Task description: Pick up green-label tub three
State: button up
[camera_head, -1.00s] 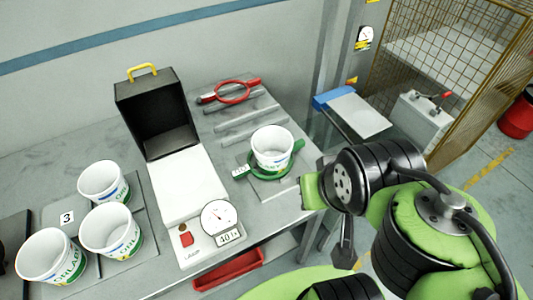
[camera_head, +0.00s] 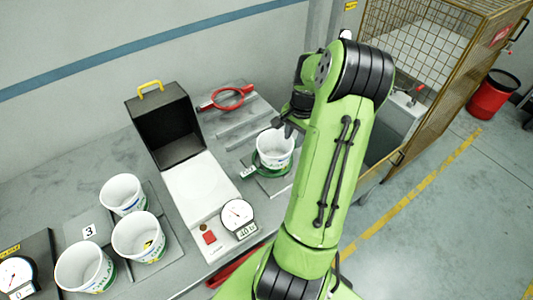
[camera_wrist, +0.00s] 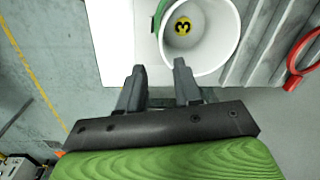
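A white tub (camera_head: 275,152) with green on its side stands in a green ring (camera_head: 262,163) at the right of the bench. In the wrist view this tub (camera_wrist: 212,38) shows a yellow disc marked 3 on its inside floor. My gripper (camera_head: 290,130) is at the tub's far right rim in the head view. In the wrist view its two fingers (camera_wrist: 159,80) are apart, with the right one overlapping the rim. Nothing is clearly held between them. Whether a finger touches the tub I cannot tell.
A white-bed scale (camera_head: 200,190) with a black hood (camera_head: 168,130) and dial stands left of the ring. A red ring tool (camera_head: 227,97) lies behind. A mesh cage (camera_head: 430,50) stands at right.

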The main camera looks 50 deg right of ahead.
send_over(289, 157)
notch_tip(289, 157, down, 6)
jog(key=shift+s+a+f, duration=0.1)
jog(key=shift+f, duration=0.05)
jog(key=f, duration=0.4)
jog(key=f+p, duration=0.1)
jog(key=f, duration=0.1)
jog(key=shift+w+d, duration=0.25)
jog(key=shift+w, duration=0.05)
jog(key=shift+a, duration=0.1)
grip_shut()
